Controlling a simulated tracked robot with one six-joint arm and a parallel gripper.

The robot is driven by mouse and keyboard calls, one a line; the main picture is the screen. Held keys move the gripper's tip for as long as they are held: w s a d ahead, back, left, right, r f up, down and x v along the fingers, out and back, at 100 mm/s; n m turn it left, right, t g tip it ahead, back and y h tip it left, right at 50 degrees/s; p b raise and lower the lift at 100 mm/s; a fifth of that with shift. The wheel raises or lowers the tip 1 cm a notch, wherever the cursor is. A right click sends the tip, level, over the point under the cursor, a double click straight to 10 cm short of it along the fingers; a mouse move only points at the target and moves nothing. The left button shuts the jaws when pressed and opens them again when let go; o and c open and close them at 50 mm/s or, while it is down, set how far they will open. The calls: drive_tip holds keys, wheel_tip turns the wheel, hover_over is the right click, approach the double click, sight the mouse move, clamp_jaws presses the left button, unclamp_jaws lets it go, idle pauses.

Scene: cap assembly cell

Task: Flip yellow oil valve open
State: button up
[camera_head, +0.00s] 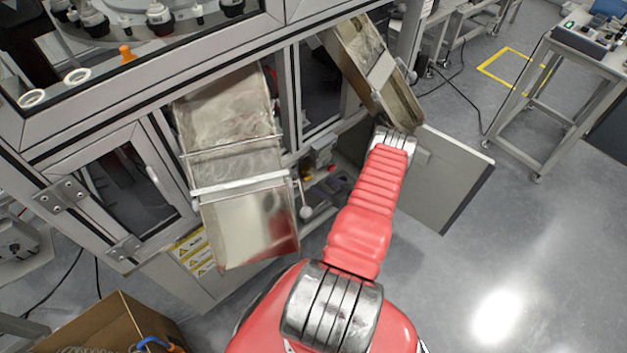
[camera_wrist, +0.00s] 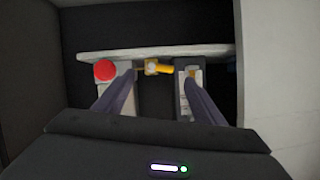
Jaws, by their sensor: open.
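The yellow oil valve (camera_wrist: 158,68) shows in the wrist view as a small yellow handle with a paler round hub at its left end. The handle points right and lies about level, just below a light grey ledge. My gripper (camera_wrist: 159,79) is open, its two dark fingers spread to the left and right of the valve, with the valve in the gap between them. I cannot tell how far the fingertips are from it, and no contact shows. In the head view my red arm reaches toward the machine's lower opening, and my gripper is hidden.
A red round button (camera_wrist: 104,70) sits left of the valve, close to the left finger. A pale block (camera_wrist: 190,88) is near the right finger. A light wall (camera_wrist: 283,90) bounds the right side. An open door panel (camera_head: 452,180) and metal chutes (camera_head: 240,140) flank the arm.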

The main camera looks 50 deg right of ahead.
sight(310, 178)
drive_tip(key=x, duration=0.7)
drive_tip(key=shift+c, duration=0.6)
drive_tip(key=c, duration=0.6)
